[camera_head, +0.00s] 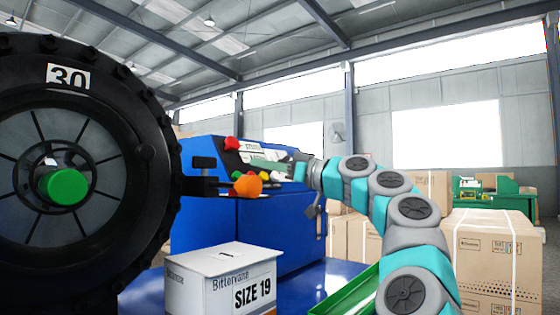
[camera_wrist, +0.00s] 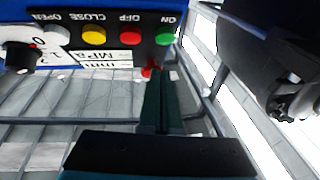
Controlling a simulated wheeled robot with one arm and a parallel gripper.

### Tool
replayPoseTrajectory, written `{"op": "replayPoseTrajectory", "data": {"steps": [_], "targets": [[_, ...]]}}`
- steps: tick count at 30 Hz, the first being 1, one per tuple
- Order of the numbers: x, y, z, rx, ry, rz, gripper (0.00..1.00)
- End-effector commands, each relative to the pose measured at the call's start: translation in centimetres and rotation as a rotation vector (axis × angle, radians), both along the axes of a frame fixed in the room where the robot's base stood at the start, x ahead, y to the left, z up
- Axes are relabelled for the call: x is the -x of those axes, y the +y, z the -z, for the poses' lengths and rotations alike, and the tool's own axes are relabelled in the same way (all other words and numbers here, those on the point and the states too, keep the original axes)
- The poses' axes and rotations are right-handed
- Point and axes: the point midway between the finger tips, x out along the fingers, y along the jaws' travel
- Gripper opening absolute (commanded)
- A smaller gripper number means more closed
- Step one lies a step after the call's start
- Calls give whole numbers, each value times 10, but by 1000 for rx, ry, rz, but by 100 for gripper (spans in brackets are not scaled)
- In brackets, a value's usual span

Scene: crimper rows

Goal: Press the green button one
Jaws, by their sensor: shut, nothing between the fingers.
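The green button (camera_wrist: 165,36), labelled ON, sits at the right end of a button row on the machine's dark panel in the wrist view. My gripper (camera_wrist: 158,74) is shut and empty. Its fingertips show just below the green button in that picture; a visible gap separates them in the image, but I cannot tell the depth. In the head view my gripper (camera_head: 256,163) reaches left in front of the panel of the blue machine (camera_head: 300,215).
Left of the green button are a red OFF button (camera_wrist: 130,37), a yellow CLOSE button (camera_wrist: 94,35) and a pale OPEN button (camera_wrist: 57,55). A red knob (camera_wrist: 149,71) is beside my fingertips.

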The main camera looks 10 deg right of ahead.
Motion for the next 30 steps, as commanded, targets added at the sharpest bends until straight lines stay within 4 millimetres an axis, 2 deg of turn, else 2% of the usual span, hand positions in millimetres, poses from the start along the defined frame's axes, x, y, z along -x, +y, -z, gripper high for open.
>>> {"op": "replayPoseTrajectory", "data": {"steps": [1, 6, 23, 30], "targets": [[-4, 7, 8, -1, 2, -4, 0], [-13, 20, 20, 1, 4, -6, 0], [-18, 26, 26, 1, 2, -2, 0], [-27, 36, 35, 1, 2, -2, 0]]}}
